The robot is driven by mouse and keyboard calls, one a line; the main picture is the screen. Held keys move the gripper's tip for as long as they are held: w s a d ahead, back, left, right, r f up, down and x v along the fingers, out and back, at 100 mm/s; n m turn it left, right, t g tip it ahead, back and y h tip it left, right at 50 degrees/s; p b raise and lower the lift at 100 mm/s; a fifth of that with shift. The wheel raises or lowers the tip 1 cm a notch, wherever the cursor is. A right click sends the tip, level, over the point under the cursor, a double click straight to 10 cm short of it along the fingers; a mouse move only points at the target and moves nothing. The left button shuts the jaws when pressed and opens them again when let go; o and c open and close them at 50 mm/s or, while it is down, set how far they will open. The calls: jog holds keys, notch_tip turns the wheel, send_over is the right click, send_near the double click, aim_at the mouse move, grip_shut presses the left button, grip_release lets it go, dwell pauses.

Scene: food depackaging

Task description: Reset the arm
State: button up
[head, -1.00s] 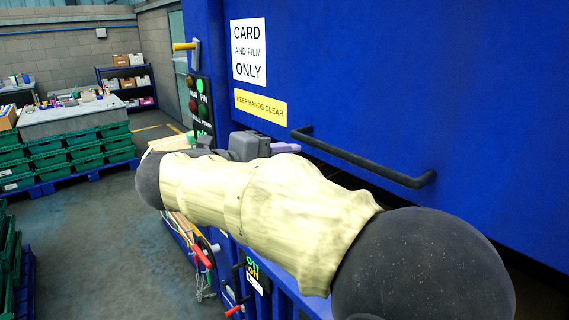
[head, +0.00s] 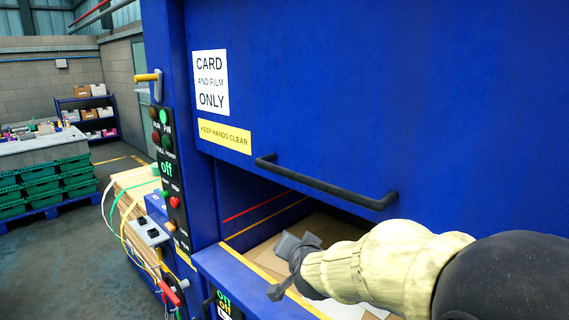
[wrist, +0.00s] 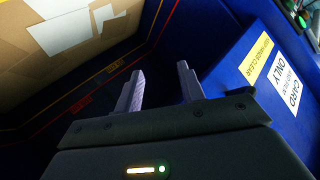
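My gripper (head: 284,270) is at the mouth of a blue baler, over its front sill, in the head view. Only part of it shows there, with the sleeved arm reaching in from the right. In the wrist view my gripper (wrist: 160,88) has two pale fingers standing apart with nothing between them. Inside the baler chamber lies flat brown cardboard (wrist: 60,50), also visible in the head view (head: 322,228).
The blue baler door (head: 400,100) with a black handle (head: 325,185) is raised above the opening. A control panel (head: 168,170) is on the left post. Strapped card (head: 133,188) stands beside it. Green crates (head: 45,187) stand far left, with open floor between.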

jog(key=s+d+f+n+g, duration=0.2)
jog(key=s+d+f+g, duration=0.3)
jog(key=s+f, duration=0.3)
jog(key=s+d+f+n+g+h, duration=0.1)
jog(key=s+d+f+n+g, duration=0.2)
jog(key=s, duration=0.9)
jog(key=d+f+g, duration=0.2)
jog(key=d+f, duration=0.2)
jog(key=f, duration=0.1)
jog(key=shift+s+d+f, duration=0.2)
jog(key=shift+s+f, duration=0.15)
jog(key=shift+w, duration=0.15)
